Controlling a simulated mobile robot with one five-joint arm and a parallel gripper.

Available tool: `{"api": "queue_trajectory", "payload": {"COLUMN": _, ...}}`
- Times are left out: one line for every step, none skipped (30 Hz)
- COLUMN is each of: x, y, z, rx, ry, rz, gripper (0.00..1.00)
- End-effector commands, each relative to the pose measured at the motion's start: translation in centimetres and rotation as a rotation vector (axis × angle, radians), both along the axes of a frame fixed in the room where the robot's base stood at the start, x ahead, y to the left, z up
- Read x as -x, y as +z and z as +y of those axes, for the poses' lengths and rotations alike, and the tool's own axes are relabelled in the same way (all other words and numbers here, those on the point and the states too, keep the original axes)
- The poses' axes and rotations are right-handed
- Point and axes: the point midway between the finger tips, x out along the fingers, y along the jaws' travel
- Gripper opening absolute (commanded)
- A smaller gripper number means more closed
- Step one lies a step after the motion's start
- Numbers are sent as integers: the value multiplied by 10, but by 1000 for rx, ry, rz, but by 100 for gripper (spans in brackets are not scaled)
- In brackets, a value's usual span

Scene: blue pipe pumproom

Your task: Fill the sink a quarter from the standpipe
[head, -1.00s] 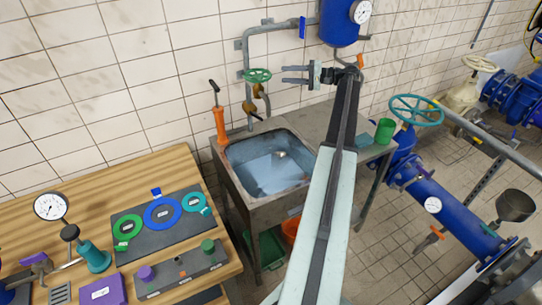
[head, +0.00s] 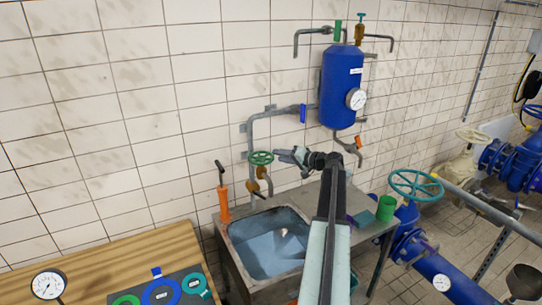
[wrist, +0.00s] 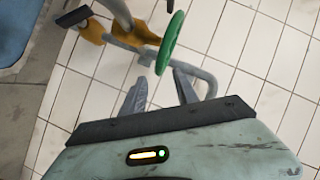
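The grey sink (head: 233,262) stands below the wall pipe, its basin bluish inside; I cannot tell how much water it holds. The standpipe (head: 250,130) comes down the tiled wall to a green handwheel (head: 260,158) and brass valve bodies (head: 262,173) above the sink's back edge. My gripper (head: 279,155) is just right of the handwheel. In the wrist view the green handwheel (wrist: 171,42) shows edge-on, just beyond my open fingers (wrist: 160,77). Nothing is held, and I cannot tell whether they touch its rim. No water stream is visible.
A blue tank (head: 341,85) with a gauge hangs above right of my arm. An orange hand pump (head: 223,200) stands at the sink's left. A green cup (head: 386,208) is on the right-hand counter. A wooden bench (head: 130,260) is at left.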

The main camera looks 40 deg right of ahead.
Motion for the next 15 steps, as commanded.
{"api": "queue_trajectory", "payload": {"x": -10, "y": -4, "z": 1, "rx": 0, "ry": 2, "rz": 0, "gripper": 36}}
{"api": "queue_trajectory", "payload": {"x": -15, "y": -6, "z": 1, "rx": 0, "ry": 2, "rz": 0, "gripper": 36}}
{"api": "queue_trajectory", "payload": {"x": -23, "y": -7, "z": 2, "rx": 1, "ry": 2, "rz": 0, "gripper": 36}}
{"api": "queue_trajectory", "payload": {"x": -29, "y": -9, "z": 3, "rx": 1, "ry": 2, "rz": 0, "gripper": 36}}
{"api": "queue_trajectory", "payload": {"x": -34, "y": -10, "z": 4, "rx": 1, "ry": 2, "rz": 0, "gripper": 36}}
{"api": "queue_trajectory", "payload": {"x": -41, "y": -11, "z": 5, "rx": 1, "ry": 2, "rz": 0, "gripper": 36}}
{"api": "queue_trajectory", "payload": {"x": -45, "y": -12, "z": 5, "rx": 0, "ry": 1, "rz": 0, "gripper": 36}}
{"api": "queue_trajectory", "payload": {"x": -49, "y": -12, "z": 6, "rx": 0, "ry": 1, "rz": 0, "gripper": 36}}
{"api": "queue_trajectory", "payload": {"x": -52, "y": -13, "z": 7, "rx": 0, "ry": 1, "rz": 0, "gripper": 36}}
{"api": "queue_trajectory", "payload": {"x": -54, "y": -13, "z": 7, "rx": 0, "ry": 1, "rz": 1, "gripper": 36}}
{"api": "queue_trajectory", "payload": {"x": -55, "y": -13, "z": 7, "rx": 0, "ry": 1, "rz": 1, "gripper": 36}}
{"api": "queue_trajectory", "payload": {"x": -55, "y": -13, "z": 8, "rx": -1, "ry": 1, "rz": 1, "gripper": 36}}
{"api": "queue_trajectory", "payload": {"x": -55, "y": -12, "z": 8, "rx": -1, "ry": 0, "rz": 0, "gripper": 36}}
{"api": "queue_trajectory", "payload": {"x": -55, "y": -12, "z": 8, "rx": -1, "ry": 0, "rz": 0, "gripper": 36}}
{"api": "queue_trajectory", "payload": {"x": -54, "y": -12, "z": 8, "rx": -1, "ry": 0, "rz": 0, "gripper": 36}}
